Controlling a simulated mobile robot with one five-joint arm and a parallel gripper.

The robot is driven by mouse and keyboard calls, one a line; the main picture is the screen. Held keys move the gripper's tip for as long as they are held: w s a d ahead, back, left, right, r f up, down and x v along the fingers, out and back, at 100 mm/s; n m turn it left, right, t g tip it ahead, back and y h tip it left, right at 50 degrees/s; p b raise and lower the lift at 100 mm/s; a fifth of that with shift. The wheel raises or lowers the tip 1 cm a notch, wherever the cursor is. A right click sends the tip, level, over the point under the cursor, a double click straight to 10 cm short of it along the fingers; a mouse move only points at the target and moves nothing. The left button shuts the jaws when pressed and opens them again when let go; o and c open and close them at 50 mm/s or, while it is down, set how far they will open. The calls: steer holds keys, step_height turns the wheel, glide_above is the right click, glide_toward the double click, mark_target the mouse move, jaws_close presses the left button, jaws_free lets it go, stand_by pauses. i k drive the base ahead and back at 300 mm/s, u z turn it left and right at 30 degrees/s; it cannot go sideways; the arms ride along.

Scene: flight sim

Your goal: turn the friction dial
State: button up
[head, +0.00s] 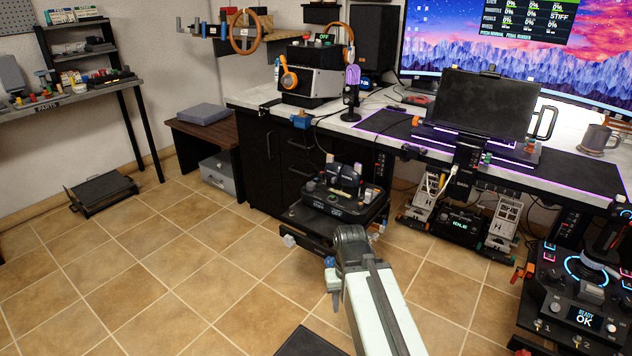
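A black throttle unit (345,203) with several levers and small knobs sits on a low stand in front of the desk, at the centre of the head view. A pale knob (289,241) sticks out at the stand's left side. I cannot tell which knob is the friction dial; no label is readable. My arm reaches up from the bottom edge, and its dark front joint is just in front of the stand. My gripper (334,288) seems to hang below that joint, partly hidden; its fingers are too small to read. It looks apart from the throttle unit.
The desk (375,118) holds monitors, a microphone and a mug (594,139). Pedals (497,222) stand under it. A control panel (575,290) with lit screens is at the right. A parts bench (75,95) is at the left.

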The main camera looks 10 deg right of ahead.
mark_target(311, 186)
steer(key=z, duration=1.05)
steer(key=k, duration=1.35)
steer(key=u, duration=0.85)
steer(key=i, duration=1.65)
steer(key=z, duration=0.1)
